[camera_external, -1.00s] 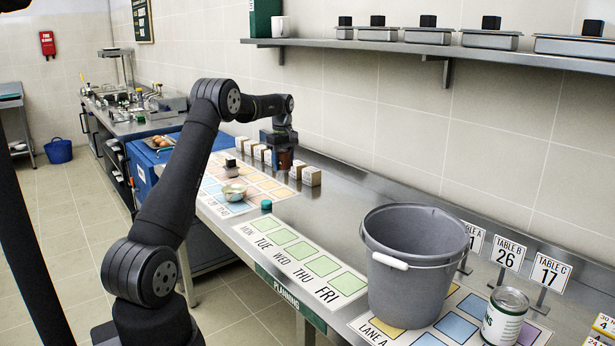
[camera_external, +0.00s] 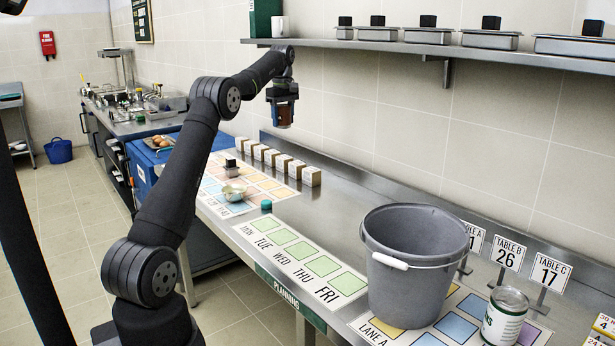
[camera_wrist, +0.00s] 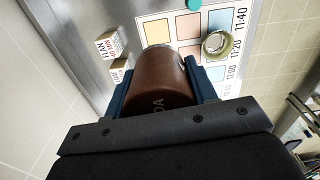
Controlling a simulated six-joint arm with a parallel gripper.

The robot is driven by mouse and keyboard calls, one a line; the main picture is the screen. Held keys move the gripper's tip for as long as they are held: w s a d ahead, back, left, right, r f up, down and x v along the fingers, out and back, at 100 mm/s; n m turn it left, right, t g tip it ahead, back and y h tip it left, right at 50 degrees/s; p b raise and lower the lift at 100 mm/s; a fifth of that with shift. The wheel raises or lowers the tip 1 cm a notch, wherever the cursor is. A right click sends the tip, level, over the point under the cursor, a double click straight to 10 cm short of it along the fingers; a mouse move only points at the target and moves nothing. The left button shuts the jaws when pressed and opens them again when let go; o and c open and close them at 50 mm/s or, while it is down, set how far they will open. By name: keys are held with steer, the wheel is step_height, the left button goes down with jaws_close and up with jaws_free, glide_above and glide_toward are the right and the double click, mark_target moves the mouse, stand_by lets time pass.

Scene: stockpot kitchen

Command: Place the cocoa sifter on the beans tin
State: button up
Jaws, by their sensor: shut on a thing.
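My gripper (camera_external: 281,97) is shut on the cocoa sifter (camera_external: 284,111), a brown cylinder, and holds it high above the back of the steel counter. In the wrist view the brown sifter (camera_wrist: 163,82) sits between the two blue fingers, with the letters "OA" showing on its side. The beans tin (camera_external: 504,316) is a silver can with a white and green label. It stands upright at the near right of the counter, far from my gripper, beside the grey bucket. The bucket hides none of its top.
A large grey bucket (camera_external: 414,268) stands on the lane mat, between my gripper and the tin. Table signs (camera_external: 508,252) stand behind the tin. White-and-wood blocks (camera_external: 311,177) line the counter's back. A wall shelf (camera_external: 390,46) with lidded pans runs above. A small bowl (camera_external: 233,192) sits on the colored mat.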

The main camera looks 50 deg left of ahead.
steer(key=w+d+m, duration=0.2)
steer(key=w+d, duration=0.2)
steer(key=d, duration=0.7)
steer(key=w+d+m, duration=0.2)
steer(key=w+d, duration=0.2)
steer(key=d, duration=0.6)
steer(key=d+m, duration=0.4)
steer(key=d, duration=2.4)
steer(key=s+d+m, duration=0.2)
steer(key=s+d, duration=0.3)
steer(key=d, duration=0.5)
steer(key=s+d+m, duration=0.2)
steer(key=s+d, duration=0.3)
steer(key=d, duration=0.6)
steer(key=s+d+m, duration=0.5)
steer(key=s+d, duration=1.2)
steer(key=d, duration=0.1)
glide_above(504, 305)
step_height(504, 305, down, 12)
steer(key=shift+r, duration=0.1)
steer(key=shift+f, duration=1.95)
steer(key=shift+f, duration=0.15)
